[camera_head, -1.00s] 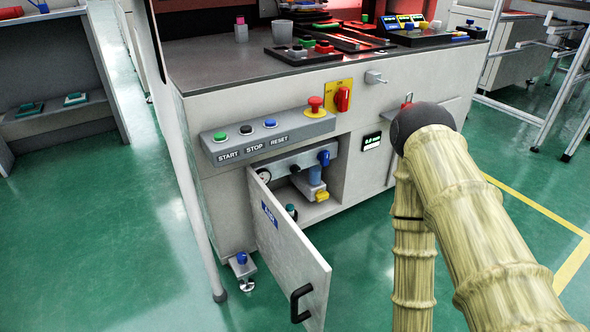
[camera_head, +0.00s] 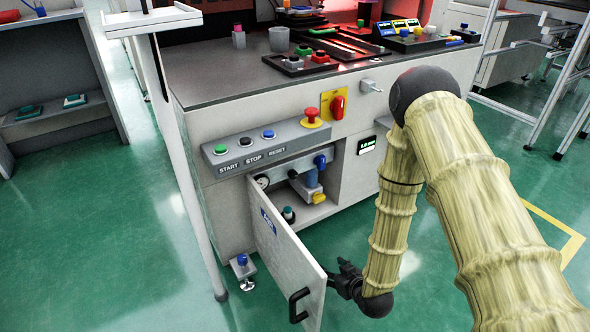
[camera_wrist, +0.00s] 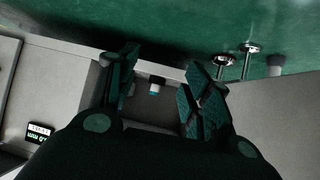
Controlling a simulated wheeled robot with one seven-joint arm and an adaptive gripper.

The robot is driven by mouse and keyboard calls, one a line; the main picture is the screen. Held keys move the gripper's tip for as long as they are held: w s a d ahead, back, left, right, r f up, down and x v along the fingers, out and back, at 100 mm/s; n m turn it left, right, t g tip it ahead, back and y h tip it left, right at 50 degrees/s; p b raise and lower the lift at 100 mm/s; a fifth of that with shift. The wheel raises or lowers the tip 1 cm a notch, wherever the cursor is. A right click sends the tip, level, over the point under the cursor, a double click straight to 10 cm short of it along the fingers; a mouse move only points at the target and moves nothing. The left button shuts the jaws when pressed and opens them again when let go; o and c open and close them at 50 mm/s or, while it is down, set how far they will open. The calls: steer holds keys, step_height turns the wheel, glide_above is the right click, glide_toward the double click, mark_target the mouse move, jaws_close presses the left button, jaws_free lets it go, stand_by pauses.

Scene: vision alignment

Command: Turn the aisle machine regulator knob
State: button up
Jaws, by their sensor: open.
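Inside the open cabinet under the machine's control panel is an air unit. It has a blue knob (camera_head: 320,161) at its upper right, a blue body (camera_head: 311,178) and a yellow part (camera_head: 319,197). A small dark-topped knob (camera_head: 288,214) sits lower in the cabinet. I cannot tell for certain which is the regulator knob. My gripper (camera_head: 345,278) is low, by the right edge of the open cabinet door (camera_head: 290,262). In the wrist view my gripper (camera_wrist: 160,72) is open and empty, with a small dark-capped part with a blue band (camera_wrist: 155,86) seen between the fingers.
The door's black handle (camera_head: 299,305) is close to my gripper. The panel with start, stop and reset buttons (camera_head: 268,143) and the red emergency button (camera_head: 311,117) juts out above the cabinet. A small display (camera_head: 367,144) is right of it. Green floor in front is clear.

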mark_target(294, 176)
steer(key=w+a+r+n+t+y+p, duration=0.1)
steer(key=w+a+r+n+t+y, duration=0.15)
steer(key=w+r, duration=0.55)
steer(key=w+a+r+n+t+y+p, duration=0.2)
steer(key=w+a+r+t, duration=0.3)
steer(key=r, duration=0.6)
steer(key=w+a+b, duration=0.1)
steer(key=w, duration=0.2)
steer(key=w+a+g+b, duration=0.1)
steer(key=w+b, duration=0.1)
steer(key=w, duration=0.2)
steer(key=w+a+g+b, duration=0.1)
steer(key=w+a+b, duration=0.1)
steer(key=w, duration=0.1)
steer(key=shift+w+f+m, duration=0.1)
steer(key=shift+w+m, duration=0.15)
steer(key=shift+w, duration=0.05)
steer(key=c, duration=1)
